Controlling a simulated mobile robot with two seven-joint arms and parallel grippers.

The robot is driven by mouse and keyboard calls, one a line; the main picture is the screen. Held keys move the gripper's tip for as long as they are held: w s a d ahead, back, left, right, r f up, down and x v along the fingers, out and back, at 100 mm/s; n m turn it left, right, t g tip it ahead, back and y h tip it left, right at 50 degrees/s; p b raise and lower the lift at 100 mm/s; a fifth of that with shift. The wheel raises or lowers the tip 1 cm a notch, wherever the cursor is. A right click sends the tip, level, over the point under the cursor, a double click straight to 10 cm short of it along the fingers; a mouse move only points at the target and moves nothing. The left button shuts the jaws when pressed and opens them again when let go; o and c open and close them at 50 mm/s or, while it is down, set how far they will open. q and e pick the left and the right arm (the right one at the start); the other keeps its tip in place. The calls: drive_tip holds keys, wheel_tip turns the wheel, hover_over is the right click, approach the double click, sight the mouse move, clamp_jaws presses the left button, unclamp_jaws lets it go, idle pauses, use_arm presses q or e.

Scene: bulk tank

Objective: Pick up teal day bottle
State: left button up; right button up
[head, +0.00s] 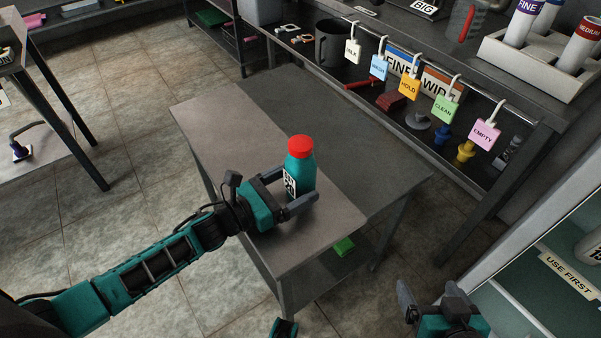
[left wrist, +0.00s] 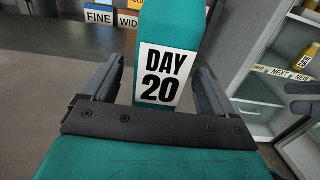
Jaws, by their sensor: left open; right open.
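The teal day bottle (head: 301,172) with a red cap stands upright on the light part of the small table. In the left wrist view the bottle (left wrist: 170,32) fills the top middle, and its white label reads "DAY 20". My left gripper (head: 300,194) is open, with its fingers on either side of the bottle's lower body. In the left wrist view the two fingers of my left gripper (left wrist: 155,85) flank the bottle with visible gaps. My right gripper (head: 430,295) is at the bottom right of the head view, open and away from the bottle.
The table (head: 215,110) is otherwise bare. Coloured tags (head: 409,88) hang from a rail on the shelf behind. A white rack (head: 535,65) with labelled tubes stands at the top right. An open cabinet (head: 560,270) is at the right. A green item (head: 343,246) lies under the table.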

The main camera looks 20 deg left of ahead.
sight(308, 177)
use_arm(q)
drive_tip(key=shift+x, duration=1.9)
drive_tip(key=shift+c, duration=0.5)
drive_tip(key=c, duration=1)
drive_tip(key=shift+c, duration=0.8)
drive_tip(key=shift+r, duration=0.1)
